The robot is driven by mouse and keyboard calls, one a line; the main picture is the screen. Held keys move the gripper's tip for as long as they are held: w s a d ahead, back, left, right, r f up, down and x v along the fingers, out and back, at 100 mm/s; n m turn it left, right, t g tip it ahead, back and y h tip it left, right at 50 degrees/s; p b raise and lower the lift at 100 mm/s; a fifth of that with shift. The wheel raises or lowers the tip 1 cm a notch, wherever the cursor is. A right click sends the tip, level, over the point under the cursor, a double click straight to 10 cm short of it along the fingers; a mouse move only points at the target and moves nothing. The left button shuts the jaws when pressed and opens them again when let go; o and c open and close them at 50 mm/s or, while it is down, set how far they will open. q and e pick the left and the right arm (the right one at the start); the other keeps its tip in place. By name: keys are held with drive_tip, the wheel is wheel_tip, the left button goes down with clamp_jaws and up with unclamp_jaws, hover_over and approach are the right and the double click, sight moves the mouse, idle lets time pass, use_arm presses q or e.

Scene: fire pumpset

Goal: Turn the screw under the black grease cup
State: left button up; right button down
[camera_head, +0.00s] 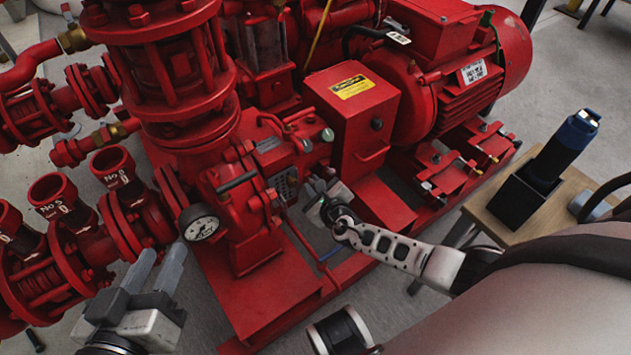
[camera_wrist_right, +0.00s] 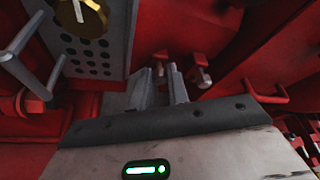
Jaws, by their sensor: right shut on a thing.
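My right gripper (camera_head: 316,192) is at the front of the red pump, just left of the red box. In the right wrist view its two fingers (camera_wrist_right: 160,85) are close together and point at a small red fitting with a metal end (camera_wrist_right: 160,64). The fingers close on a small part there, likely the screw, mostly hidden between them. A second similar fitting (camera_wrist_right: 202,76) sits just to the right. I cannot make out the black grease cup clearly. My left gripper (camera_head: 155,270) is open and empty in front of the pump, below the pressure gauge (camera_head: 202,223).
Metal rods (camera_wrist_right: 25,55) and a red handle (camera_wrist_right: 262,92) stick out nearby. A wooden table (camera_head: 520,228) with a black holder (camera_head: 515,200) stands at right.

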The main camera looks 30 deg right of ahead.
drive_tip(key=n+t+h, duration=0.1)
drive_tip(key=n, duration=0.2)
drive_tip(key=shift+a+f+h, duration=0.1)
drive_tip(key=shift+f+h, duration=0.05)
drive_tip(key=shift+h, duration=0.25)
idle(0.3)
drive_tip(key=c, duration=1.3)
unclamp_jaws()
drive_tip(key=shift+c, duration=0.2)
